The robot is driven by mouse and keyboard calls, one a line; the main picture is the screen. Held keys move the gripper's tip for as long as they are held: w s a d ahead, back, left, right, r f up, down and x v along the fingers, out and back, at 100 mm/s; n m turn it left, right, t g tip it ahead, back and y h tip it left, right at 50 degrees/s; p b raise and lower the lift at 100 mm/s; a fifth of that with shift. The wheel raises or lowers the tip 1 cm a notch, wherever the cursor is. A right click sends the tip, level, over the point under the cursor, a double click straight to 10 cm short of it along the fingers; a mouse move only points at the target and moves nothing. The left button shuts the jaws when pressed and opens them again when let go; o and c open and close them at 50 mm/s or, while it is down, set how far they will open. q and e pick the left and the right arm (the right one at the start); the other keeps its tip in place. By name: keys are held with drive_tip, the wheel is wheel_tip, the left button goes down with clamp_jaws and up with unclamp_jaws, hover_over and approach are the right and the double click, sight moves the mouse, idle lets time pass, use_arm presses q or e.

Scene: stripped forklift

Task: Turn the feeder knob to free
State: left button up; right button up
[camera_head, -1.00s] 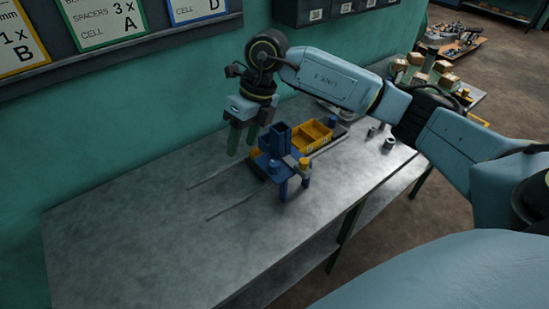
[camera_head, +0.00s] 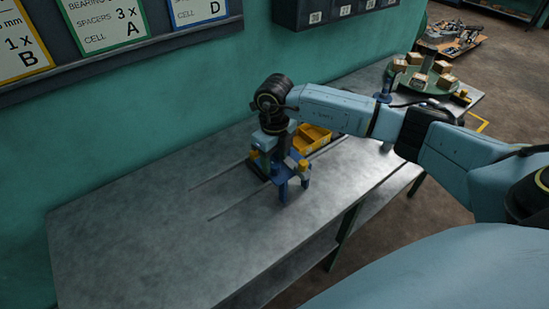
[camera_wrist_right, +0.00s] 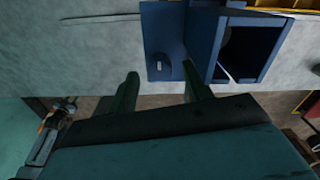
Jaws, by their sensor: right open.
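The blue feeder (camera_head: 284,180) stands on the grey workbench, partly hidden by my right arm in the head view. In the right wrist view its open-topped blue box (camera_wrist_right: 248,45) is at upper right. Beside the box, on a blue plate, is a round blue knob (camera_wrist_right: 158,66) with a small white mark. My right gripper (camera_wrist_right: 159,72) is open, its two green fingers on either side of the knob in this view. I cannot tell whether they touch it. In the head view the right gripper (camera_head: 264,155) is over the feeder, fingers mostly hidden. My left gripper is not in view.
A yellow bin (camera_head: 312,138) sits behind the feeder on the workbench (camera_head: 140,240). Two thin rails lie to the left of the feeder. The left part of the bench is clear.

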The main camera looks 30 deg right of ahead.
drive_tip(key=shift+f, duration=0.65)
drive_tip(key=c, duration=1)
drive_tip(key=shift+o, duration=0.2)
